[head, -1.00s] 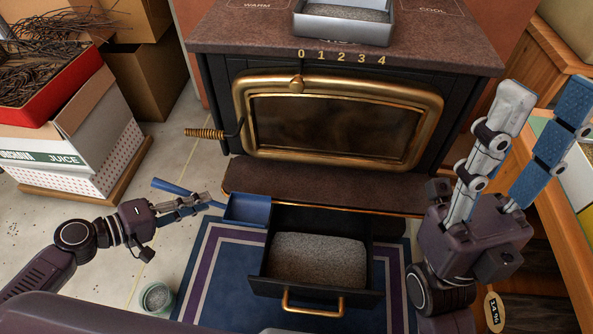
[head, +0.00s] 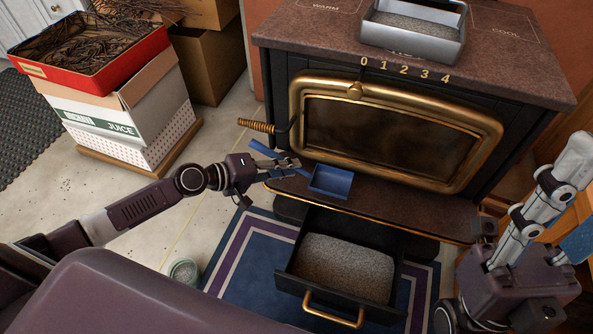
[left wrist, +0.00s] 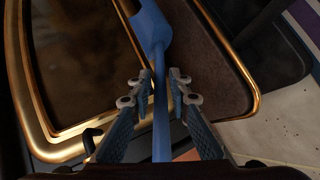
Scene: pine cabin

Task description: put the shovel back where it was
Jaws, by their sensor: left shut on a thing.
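The blue shovel (head: 331,182) is held by its handle in my left gripper (head: 290,164). Its scoop appears in front of the stove's lower ledge (head: 400,205), below the glass door; whether it touches the ledge I cannot tell. In the left wrist view, the shovel's handle (left wrist: 160,115) runs between the closed fingers (left wrist: 160,88), and the scoop points away at the top. The drawer (head: 335,298) below the ledge is pulled open and full of grey ash (head: 345,268).
A metal pan of ash (head: 413,45) stands on the stove top (head: 290,40). A coiled door handle (head: 257,126) sticks out left, near the shovel. Boxes (head: 120,120) stand at left. A small tub (head: 184,272) sits on the floor beside the rug (head: 232,265).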

